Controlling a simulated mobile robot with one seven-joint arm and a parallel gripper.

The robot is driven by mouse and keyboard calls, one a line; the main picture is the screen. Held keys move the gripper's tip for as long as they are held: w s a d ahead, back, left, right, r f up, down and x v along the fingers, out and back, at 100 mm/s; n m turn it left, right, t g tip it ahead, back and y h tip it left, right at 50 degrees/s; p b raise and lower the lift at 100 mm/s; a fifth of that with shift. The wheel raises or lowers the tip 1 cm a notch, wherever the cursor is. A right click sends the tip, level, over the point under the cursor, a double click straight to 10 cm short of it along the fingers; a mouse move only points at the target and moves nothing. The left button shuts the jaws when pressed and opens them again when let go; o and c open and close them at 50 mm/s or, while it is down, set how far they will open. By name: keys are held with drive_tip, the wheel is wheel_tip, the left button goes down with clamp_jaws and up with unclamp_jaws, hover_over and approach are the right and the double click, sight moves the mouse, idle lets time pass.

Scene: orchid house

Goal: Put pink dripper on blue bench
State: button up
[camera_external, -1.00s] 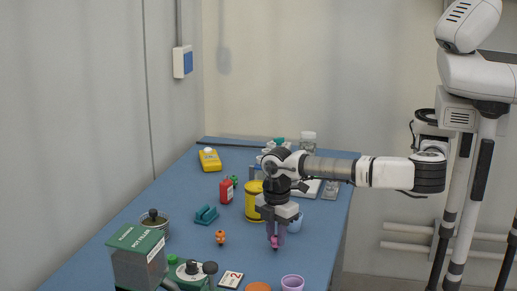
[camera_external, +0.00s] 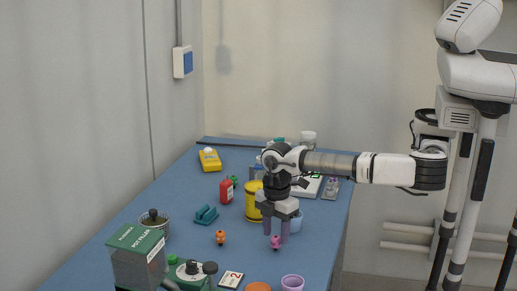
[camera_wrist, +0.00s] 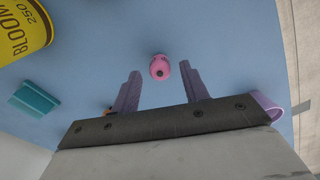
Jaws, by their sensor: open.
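The pink dripper (camera_external: 276,243) stands on the blue bench (camera_external: 180,230), near its right side. In the wrist view the pink dripper (camera_wrist: 160,67) is seen from above, just beyond the fingertips and centred between them. My gripper (camera_external: 276,228) points down over the bench with its two purple fingers apart. In the wrist view my gripper (camera_wrist: 162,78) is open and empty, and the dripper is not touched by either finger there.
An orange dripper (camera_external: 220,237) stands to the left. A teal clip-like block (camera_external: 206,215), a yellow tin (camera_external: 253,202) and a red bottle (camera_external: 226,190) stand farther back. A purple cup (camera_external: 292,283) and a green pot filler (camera_external: 138,255) are in front.

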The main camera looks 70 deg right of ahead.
sight(276, 237)
wheel_tip(276, 237, up, 11)
drive_tip(key=b, duration=0.1)
